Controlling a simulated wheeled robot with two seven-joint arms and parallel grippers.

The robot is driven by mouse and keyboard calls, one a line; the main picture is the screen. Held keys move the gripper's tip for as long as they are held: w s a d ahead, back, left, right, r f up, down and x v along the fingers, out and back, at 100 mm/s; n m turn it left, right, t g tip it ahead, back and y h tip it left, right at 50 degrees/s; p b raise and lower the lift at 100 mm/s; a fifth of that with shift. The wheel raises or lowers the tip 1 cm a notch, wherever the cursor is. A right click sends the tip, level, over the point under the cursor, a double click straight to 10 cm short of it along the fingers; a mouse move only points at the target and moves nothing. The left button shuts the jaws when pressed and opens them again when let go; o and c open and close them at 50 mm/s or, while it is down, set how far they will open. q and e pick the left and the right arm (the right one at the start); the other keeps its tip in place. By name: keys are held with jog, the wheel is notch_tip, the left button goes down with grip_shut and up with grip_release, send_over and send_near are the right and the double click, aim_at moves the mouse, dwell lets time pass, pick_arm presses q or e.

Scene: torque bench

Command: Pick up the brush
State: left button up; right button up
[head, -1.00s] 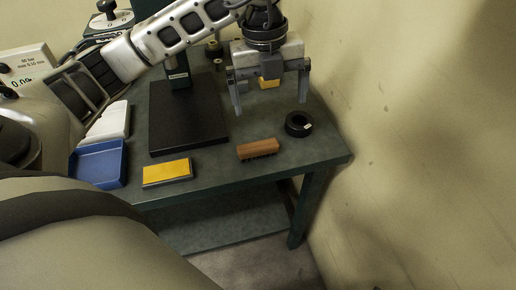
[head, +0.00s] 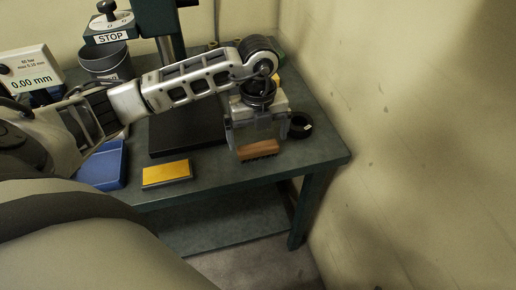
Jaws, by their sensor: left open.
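The brush (head: 259,150) has a brown wooden back and dark bristles beneath. It lies bristles down on the green bench (head: 228,181), near the front edge. My left gripper (head: 258,143) is open and points down right over the brush. Its fingers are at the left and right ends of the brush, and the far side of the brush is partly hidden by the gripper. I cannot tell whether the fingers touch it. My right gripper is not in view.
A black ring (head: 300,126) sits close to the right of the gripper. A yellow-topped block (head: 167,174) and a blue tray (head: 103,168) are to the left. A black stand base (head: 180,138) is behind them. A wall (head: 400,140) bounds the right.

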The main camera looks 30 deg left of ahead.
pick_arm(q)
jog(key=shift+f, duration=1.45)
jog(key=c, duration=0.7)
jog(key=shift+w, duration=0.1)
jog(key=shift+r, duration=0.1)
jog(key=shift+r, duration=0.55)
jog(key=shift+s+r, duration=0.2)
jog(key=shift+r, duration=1.05)
jog(key=s+d+r, duration=0.1)
jog(key=s+r, duration=0.2)
jog(key=s, duration=0.1)
jog(key=s+d+r, duration=0.1)
jog(key=s+r, duration=0.2)
jog(key=s, duration=0.1)
jog(key=s+d+r, duration=0.1)
jog(key=s+r, duration=0.2)
jog(key=s, duration=0.2)
jog(key=shift+d+r+b, duration=0.15)
jog(key=shift+d+b, duration=0.25)
